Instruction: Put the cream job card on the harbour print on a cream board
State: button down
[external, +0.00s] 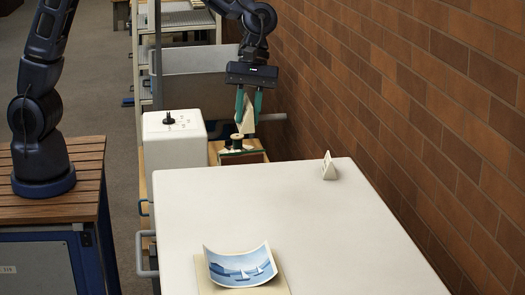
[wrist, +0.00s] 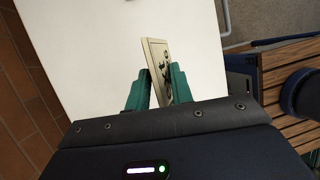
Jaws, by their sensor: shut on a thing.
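My gripper (external: 248,103) is shut on the cream job card (external: 248,118), beyond the far edge of the white table. In the wrist view the card (wrist: 156,60) stands on edge between the green fingers (wrist: 160,85), with dark marks on its face. The harbour print (external: 240,265), a curled blue picture with sailboats, lies at the table's near edge on a cream board (external: 275,285). The card is well apart from the print, which I cannot see in the wrist view.
The white table (external: 290,205) is mostly clear. A small cream tent-shaped card (external: 329,167) stands at its far right. A wooden tray with small items (external: 240,155) lies below my gripper. A white box (external: 174,140) stands left of it. A brick wall (external: 400,100) runs along the right.

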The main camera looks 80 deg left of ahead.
jog(key=d, duration=1.6)
send_over(245, 293)
notch_tip(245, 293, down, 20)
jog(key=shift+d, duration=0.1)
jog(key=c, duration=1.5)
grip_release()
jog(key=shift+r, duration=0.1)
